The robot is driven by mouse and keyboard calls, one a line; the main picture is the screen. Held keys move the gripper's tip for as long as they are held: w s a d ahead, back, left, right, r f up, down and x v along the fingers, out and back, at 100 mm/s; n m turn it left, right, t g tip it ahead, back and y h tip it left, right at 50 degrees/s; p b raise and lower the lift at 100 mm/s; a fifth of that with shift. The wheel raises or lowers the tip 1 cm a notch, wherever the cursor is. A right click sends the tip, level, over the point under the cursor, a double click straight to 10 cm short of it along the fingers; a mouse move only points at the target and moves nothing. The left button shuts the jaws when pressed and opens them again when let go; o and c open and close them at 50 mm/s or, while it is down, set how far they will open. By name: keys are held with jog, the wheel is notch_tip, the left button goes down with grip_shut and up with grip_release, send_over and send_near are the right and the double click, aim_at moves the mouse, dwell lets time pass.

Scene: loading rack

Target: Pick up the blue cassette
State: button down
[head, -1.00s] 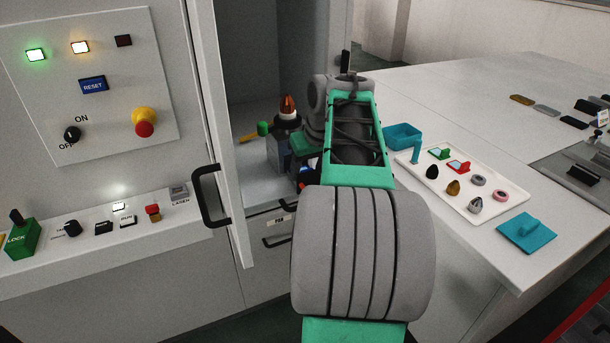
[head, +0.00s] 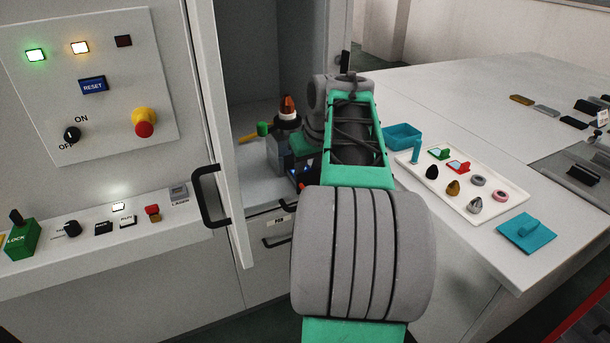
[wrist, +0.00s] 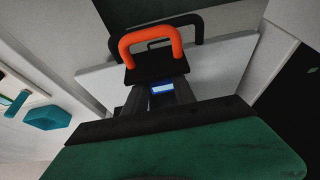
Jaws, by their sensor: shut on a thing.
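My gripper (wrist: 160,94) is shut on a dark piece with a small bright blue face, which I take to be the blue cassette (wrist: 162,88). Only that face shows between the two dark fingers in the wrist view; the rest is hidden. In the head view, a small blue patch (head: 305,171) shows low beside my wrist, at the mouth of the open cabinet (head: 249,70). My arm hides most of the gripper there. Just beyond the fingertips in the wrist view is an orange handle (wrist: 150,42) on a black block. I cannot tell what it belongs to.
The cabinet door (head: 224,130) with a black handle stands open left of my arm. A white tray (head: 462,204) with several small parts, a teal bin (head: 403,136) and a teal plate (head: 526,233) lie on the right table. A drawer handle (head: 277,241) is below the cabinet opening.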

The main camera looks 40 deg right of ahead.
notch_tip(320, 180, up, 18)
jog(key=f+p, duration=0.1)
jog(key=p, duration=0.6)
notch_tip(320, 180, up, 5)
jog(key=p, duration=0.5)
send_over(308, 171)
jog(key=shift+s, duration=0.1)
